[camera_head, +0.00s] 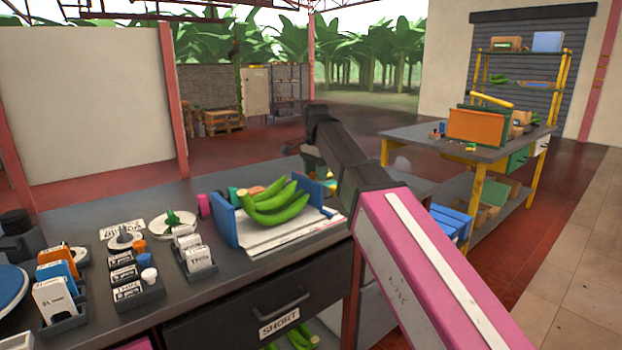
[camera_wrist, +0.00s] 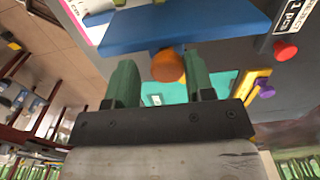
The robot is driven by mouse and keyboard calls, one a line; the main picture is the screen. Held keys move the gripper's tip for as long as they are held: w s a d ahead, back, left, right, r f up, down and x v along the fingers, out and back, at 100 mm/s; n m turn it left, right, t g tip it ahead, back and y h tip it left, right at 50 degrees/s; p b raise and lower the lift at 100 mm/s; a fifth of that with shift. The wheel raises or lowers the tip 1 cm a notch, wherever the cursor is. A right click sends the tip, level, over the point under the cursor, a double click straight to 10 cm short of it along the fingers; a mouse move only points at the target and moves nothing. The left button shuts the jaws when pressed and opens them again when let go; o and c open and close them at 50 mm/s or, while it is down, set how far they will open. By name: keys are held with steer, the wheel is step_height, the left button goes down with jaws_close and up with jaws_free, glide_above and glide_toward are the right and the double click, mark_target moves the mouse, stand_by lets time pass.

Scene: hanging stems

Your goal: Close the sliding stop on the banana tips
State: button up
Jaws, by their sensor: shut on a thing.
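Green bananas (camera_head: 275,204) lie on a white tray (camera_head: 290,232) between two blue uprights. The left blue upright (camera_head: 222,220) stands at their left end. The right blue upright (camera_head: 310,190), apparently the sliding stop, stands by their right tips; I cannot tell whether it touches them. In the wrist view, a blue plate (camera_wrist: 185,28) has an orange knob (camera_wrist: 167,67) at its edge. In the head view my arm partly hides the gripper beyond the right upright.
Tag holders (camera_head: 135,285) and small caps crowd the bench's left side. A drawer (camera_head: 265,312) marked SHORT is below the tray. In the wrist view, red (camera_wrist: 286,50) and purple (camera_wrist: 265,89) knobs lie to the right. A second table (camera_head: 470,145) stands at the right.

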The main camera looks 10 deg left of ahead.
mark_target(305, 181)
steer(key=shift+s+a+f, duration=0.35)
steer(key=shift+s+a, duration=0.1)
steer(key=shift+s, duration=0.25)
steer(key=shift+s+a+f, duration=0.3)
steer(key=shift+s+a, duration=0.1)
steer(key=shift+s, duration=0.3)
steer(key=shift+s+a+f, duration=0.35)
steer(key=shift+s+a, duration=0.1)
steer(key=shift+s, duration=0.25)
stand_by(1.0)
steer(key=o, duration=0.5)
steer(key=shift+r, duration=0.1)
steer(key=shift+o, duration=0.5)
steer(key=shift+w+a+r, duration=0.2)
steer(key=shift+a+r, duration=0.05)
steer(key=shift+r, duration=0.55)
steer(key=shift+w+a+r, duration=0.2)
steer(key=shift+r, duration=0.55)
steer(key=shift+w+r, duration=0.2)
steer(key=shift+r, duration=2.35)
